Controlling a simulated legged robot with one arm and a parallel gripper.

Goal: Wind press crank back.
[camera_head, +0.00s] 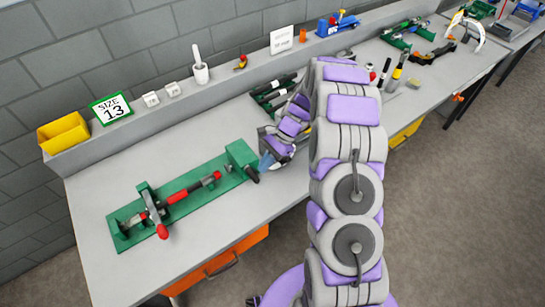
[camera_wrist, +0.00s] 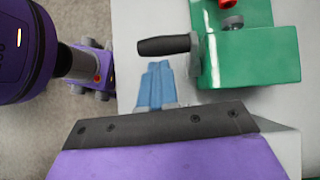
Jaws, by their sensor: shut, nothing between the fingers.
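The green press (camera_head: 190,192) lies along the grey bench at left, with red-handled parts on its base plate. A green end block (camera_head: 241,155) stands at its right end and fills the upper right of the wrist view (camera_wrist: 255,62). The crank's black grip (camera_head: 252,174) sticks out on the block's near side. In the wrist view the black crank grip (camera_wrist: 165,45) points left from a grey arm against the block. My gripper (camera_head: 265,163) has blue fingers, shut and empty, beside the block. In the wrist view the fingertips (camera_wrist: 158,68) are just below the grip; contact cannot be told.
Black-handled tools (camera_head: 275,92) lie behind my arm. An orange drawer (camera_head: 220,266) is under the bench's front edge. The bench in front of the press is clear.

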